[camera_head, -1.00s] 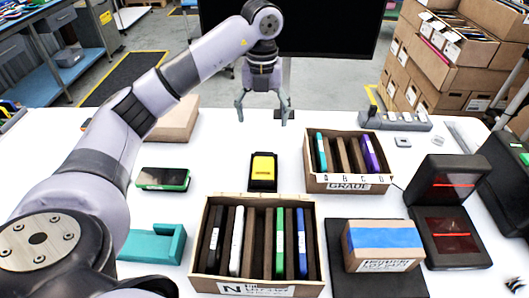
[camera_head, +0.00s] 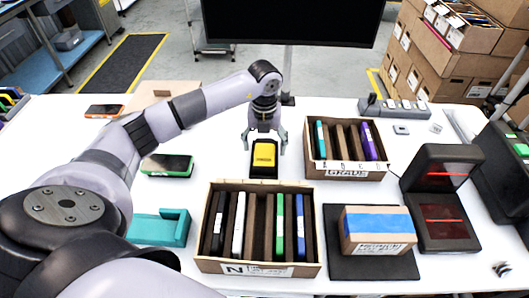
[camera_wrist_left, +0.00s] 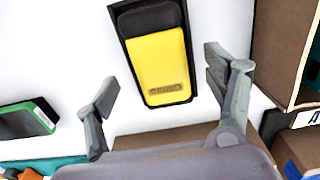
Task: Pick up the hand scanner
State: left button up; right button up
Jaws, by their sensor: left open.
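The hand scanner appears to be the yellow and black device (camera_head: 264,156) lying in a black holder on the white table, behind the front carton. In the left wrist view the yellow device (camera_wrist_left: 158,62) lies ahead of the fingers, with its black end away from the gripper. My left gripper (camera_head: 264,150) is open above it, with one finger to each side in the head view. In the left wrist view the left gripper (camera_wrist_left: 162,90) has nothing between its fingers. Contact with the device cannot be seen. My right gripper is not in view.
A tilted carton (camera_head: 225,262) with upright devices stands in front, and a "GRADE" carton (camera_head: 346,172) stands to the right. A green-edged phone (camera_head: 167,165) and a teal tray (camera_head: 160,228) lie left. A blue-taped box (camera_head: 376,230) sits on a dark mat.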

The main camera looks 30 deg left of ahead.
pick_arm(q)
jog(key=shift+f, duration=1.35)
jog(key=shift+c, duration=0.4)
jog(key=c, duration=1)
jog(key=shift+r, duration=0.15)
